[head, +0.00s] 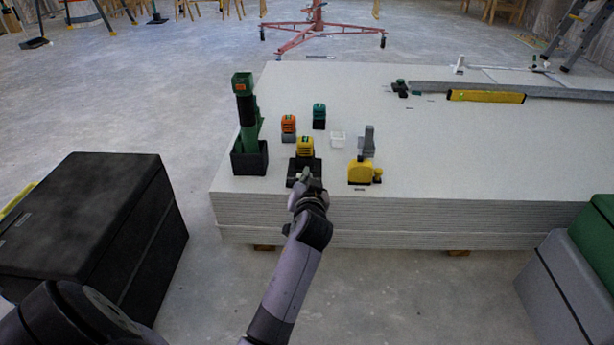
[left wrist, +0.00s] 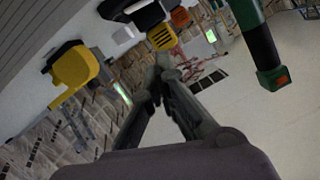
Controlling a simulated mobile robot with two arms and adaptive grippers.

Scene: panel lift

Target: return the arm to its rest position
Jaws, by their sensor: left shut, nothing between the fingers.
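My left arm reaches up from the bottom of the head view. Its gripper (head: 305,174) is at the near edge of the stack of white panels (head: 400,212), in front of a yellow block (head: 305,145) on a black base. In the left wrist view the left gripper's two fingers (left wrist: 163,75) come together at the tips with nothing seen between them. The yellow block (left wrist: 162,36) shows just beyond the tips there. I cannot tell whether the fingers touch anything. My right gripper is not in view.
A black case (head: 90,215) stands left, a grey-green case (head: 570,280) right. A yellow level (head: 486,96) lies farther back. Floor between the cases is clear.

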